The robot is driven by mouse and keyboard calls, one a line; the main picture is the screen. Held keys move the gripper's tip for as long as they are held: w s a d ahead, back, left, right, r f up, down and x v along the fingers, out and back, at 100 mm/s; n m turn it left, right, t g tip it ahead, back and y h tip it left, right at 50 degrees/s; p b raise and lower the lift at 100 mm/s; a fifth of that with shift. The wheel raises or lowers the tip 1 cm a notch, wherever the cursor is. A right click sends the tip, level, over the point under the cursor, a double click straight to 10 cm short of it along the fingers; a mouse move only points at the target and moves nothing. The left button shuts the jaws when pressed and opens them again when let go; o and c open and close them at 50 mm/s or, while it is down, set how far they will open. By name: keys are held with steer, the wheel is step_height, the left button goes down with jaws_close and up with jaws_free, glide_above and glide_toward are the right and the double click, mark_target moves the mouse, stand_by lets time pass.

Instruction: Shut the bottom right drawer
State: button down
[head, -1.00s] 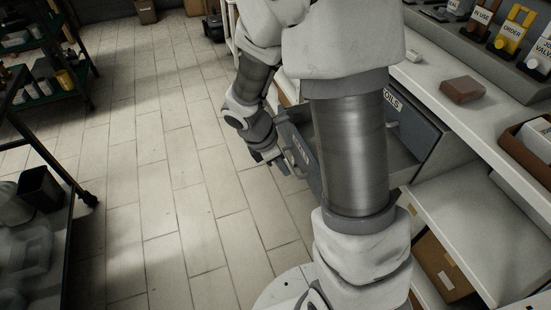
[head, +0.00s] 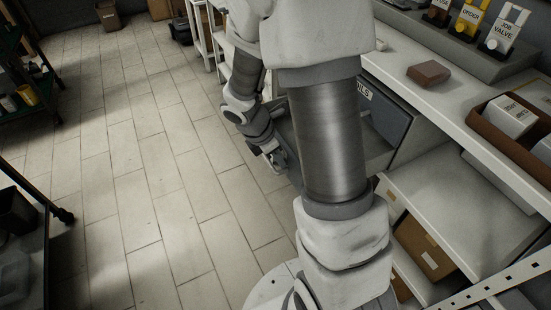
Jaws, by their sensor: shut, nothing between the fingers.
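A grey drawer (head: 376,148) under the workbench stands pulled out, and part of its inside shows to the right of my arm. My arm hides its middle and much of its front. Another dark grey front (head: 383,112) with a label ending in "ILS" is above and behind it, apparently shut. My gripper (head: 280,165) is at the outer left end of the open drawer, close to its front. It is shut and empty. I cannot tell whether it touches the drawer.
The workbench (head: 420,95) carries a brown block (head: 429,73), a brown tray (head: 481,121) and labelled holders. A lower shelf with a cardboard box (head: 424,247) is at the right. The tiled floor (head: 150,170) is open at the left, with dark racks at the edge.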

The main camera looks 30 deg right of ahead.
steer(key=d+p, duration=0.2)
steer(key=d, duration=0.4)
steer(key=d+p, duration=0.2)
steer(key=d, duration=0.4)
steer(key=d+p, duration=0.2)
steer(key=d, duration=0.5)
steer(key=shift+w+d+r+p, duration=0.1)
steer(key=shift+w+p, duration=0.15)
steer(key=shift+p, duration=0.15)
steer(key=shift+w+d, duration=0.1)
steer(key=shift+d, duration=0.65)
steer(key=shift+a, duration=0.1)
